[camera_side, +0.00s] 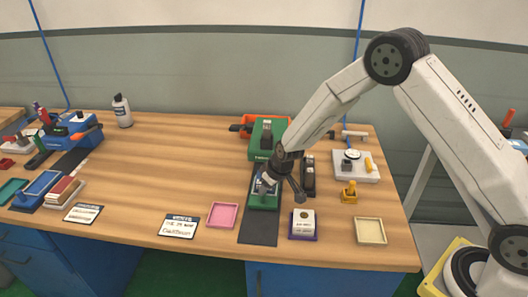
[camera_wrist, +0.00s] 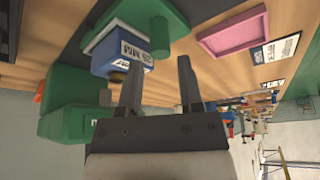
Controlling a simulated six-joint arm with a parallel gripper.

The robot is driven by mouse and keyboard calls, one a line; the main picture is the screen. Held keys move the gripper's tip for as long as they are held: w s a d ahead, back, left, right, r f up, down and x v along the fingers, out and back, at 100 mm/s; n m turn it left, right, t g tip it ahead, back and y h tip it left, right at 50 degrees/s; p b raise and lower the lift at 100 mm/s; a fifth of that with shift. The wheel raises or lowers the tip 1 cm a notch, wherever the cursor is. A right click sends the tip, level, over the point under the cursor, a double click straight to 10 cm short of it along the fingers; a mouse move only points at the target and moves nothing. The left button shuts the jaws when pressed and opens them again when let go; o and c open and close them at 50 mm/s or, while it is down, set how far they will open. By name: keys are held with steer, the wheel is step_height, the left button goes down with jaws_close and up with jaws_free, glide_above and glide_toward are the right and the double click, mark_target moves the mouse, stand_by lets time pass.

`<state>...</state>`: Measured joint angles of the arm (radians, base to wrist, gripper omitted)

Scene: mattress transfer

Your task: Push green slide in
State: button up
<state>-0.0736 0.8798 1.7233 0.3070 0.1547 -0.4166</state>
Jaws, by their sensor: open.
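The green slide (camera_side: 264,202) sticks out from the front of the green machine (camera_side: 268,135) over a dark mat (camera_side: 259,228). In the wrist view, the slide (camera_wrist: 120,14) carries a blue block (camera_wrist: 110,58) with a white label, and a green upright knob (camera_wrist: 160,38) stands at its outer part. My gripper (camera_side: 270,186) is low over the slide in the side view and partly hides it. In the wrist view my gripper (camera_wrist: 158,72) has its two fingers apart with nothing between them. The knob lies just beyond the fingertips; I cannot tell whether they touch.
A pink tray (camera_side: 222,215) lies left of the mat. A white-topped box (camera_side: 303,224) stands close on the right, with a yellow part (camera_side: 349,190) and a cream tray (camera_side: 370,231) further right. A black device (camera_side: 308,178) stands beside my gripper. The table's left middle is clear.

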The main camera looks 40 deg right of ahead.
steer(key=shift+x, duration=2.4)
jaws_close()
